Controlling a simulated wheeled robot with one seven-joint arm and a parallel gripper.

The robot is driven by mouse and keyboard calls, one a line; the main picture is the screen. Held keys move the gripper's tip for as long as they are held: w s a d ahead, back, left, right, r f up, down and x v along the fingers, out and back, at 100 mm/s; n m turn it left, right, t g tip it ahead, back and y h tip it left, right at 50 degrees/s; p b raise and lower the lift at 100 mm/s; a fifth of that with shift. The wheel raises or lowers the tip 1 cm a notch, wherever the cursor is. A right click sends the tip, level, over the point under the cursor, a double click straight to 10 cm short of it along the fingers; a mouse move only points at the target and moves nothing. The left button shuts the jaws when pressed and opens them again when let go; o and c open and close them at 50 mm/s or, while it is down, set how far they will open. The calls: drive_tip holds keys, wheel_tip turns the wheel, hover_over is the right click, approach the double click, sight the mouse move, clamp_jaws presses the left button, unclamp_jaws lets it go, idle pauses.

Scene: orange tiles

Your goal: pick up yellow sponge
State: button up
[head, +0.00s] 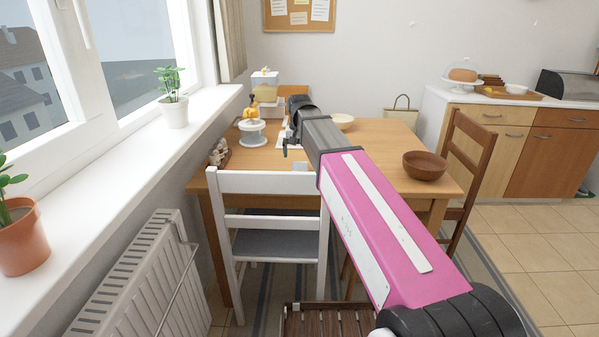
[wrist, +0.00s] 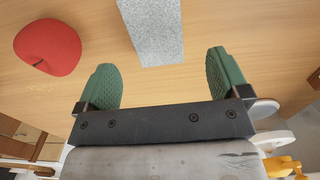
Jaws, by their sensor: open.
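I cannot make out a yellow sponge for certain in either view. My gripper (wrist: 164,82) is open, with its two green pads apart over the wooden table. A grey speckled block (wrist: 155,30) lies on the table beyond the fingertips, between their lines, and is cut off by the top edge of the wrist view. In the head view my arm hides much of the gripper and the table around it. A yellow-orange item (head: 264,94) shows on a white stand (head: 252,134) left of my wrist.
A red rounded object (wrist: 47,46) lies left of the fingers. The table (head: 390,142) also holds a brown bowl (head: 425,166) and a pale bowl (head: 342,121). A white chair (head: 272,182) stands at the near side, a brown chair (head: 468,165) at the right.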

sight(300, 167)
drive_tip(key=shift+s+d+f, duration=0.1)
drive_tip(key=shift+s+f, duration=0.1)
drive_tip(key=shift+f, duration=1.4)
drive_tip(key=shift+s+d+f, duration=0.1)
drive_tip(key=shift+s+f, duration=0.05)
drive_tip(key=shift+f, duration=1.4)
drive_tip(key=c, duration=1)
